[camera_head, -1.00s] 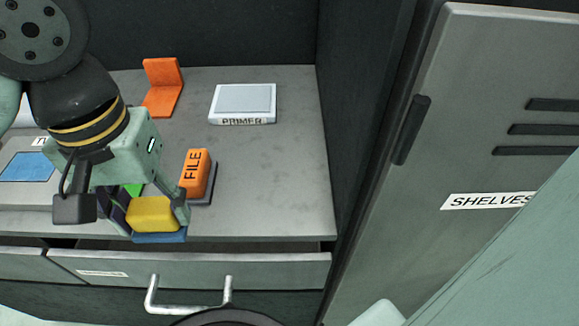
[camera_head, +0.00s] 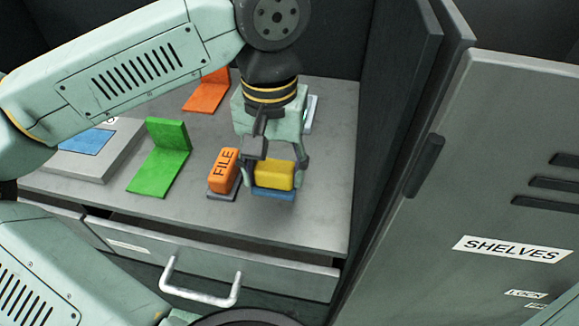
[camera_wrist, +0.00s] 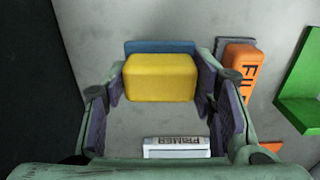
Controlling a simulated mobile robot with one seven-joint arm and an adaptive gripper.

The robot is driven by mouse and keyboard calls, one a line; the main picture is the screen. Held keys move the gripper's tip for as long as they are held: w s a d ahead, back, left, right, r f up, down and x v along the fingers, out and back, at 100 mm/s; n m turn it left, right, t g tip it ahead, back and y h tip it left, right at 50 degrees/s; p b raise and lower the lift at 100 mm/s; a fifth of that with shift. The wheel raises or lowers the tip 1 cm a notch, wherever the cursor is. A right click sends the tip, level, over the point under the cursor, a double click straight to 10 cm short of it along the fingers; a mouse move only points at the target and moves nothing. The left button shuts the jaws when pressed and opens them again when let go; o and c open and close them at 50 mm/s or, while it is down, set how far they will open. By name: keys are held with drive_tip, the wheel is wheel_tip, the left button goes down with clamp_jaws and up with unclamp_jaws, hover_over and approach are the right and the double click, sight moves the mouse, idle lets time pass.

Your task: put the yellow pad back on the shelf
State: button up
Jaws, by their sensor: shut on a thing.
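The yellow pad (camera_head: 274,174) is a yellow block on a blue base (camera_head: 272,194). My gripper (camera_head: 273,178) is shut on it, with a finger on each side, above the right part of the grey worktop. In the wrist view the pad (camera_wrist: 160,78) sits between my two fingers, with the blue base (camera_wrist: 160,47) showing behind it. The shelf is not clearly in view; a grey door labelled SHELVES (camera_head: 512,249) stands at the right, and what is behind it is hidden.
An orange FILE block (camera_head: 223,168) is close left of my gripper. A green bracket (camera_head: 160,160) and an orange bracket (camera_head: 206,95) stand on the worktop (camera_head: 200,212). A PRIMER box (camera_wrist: 177,146) lies beyond. A drawer handle (camera_head: 200,290) juts out in front. A dark side panel (camera_head: 392,130) borders the right.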

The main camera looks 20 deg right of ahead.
sight(290, 160)
drive_tip(key=d, duration=0.1)
drive_tip(key=w+d, duration=0.1)
drive_tip(key=d, duration=0.1)
drive_tip(key=shift+f, duration=0.2)
drive_tip(key=shift+f+p, duration=0.45)
drive_tip(key=shift+f, duration=1.25)
drive_tip(key=shift+f, duration=0.1)
drive_tip(key=shift+f+b, duration=0.15)
drive_tip(key=shift+b, duration=0.15)
drive_tip(key=o, duration=1.1)
drive_tip(key=shift+a, duration=0.1)
wheel_tip(290, 160, up, 12)
drive_tip(key=shift+r, duration=0.25)
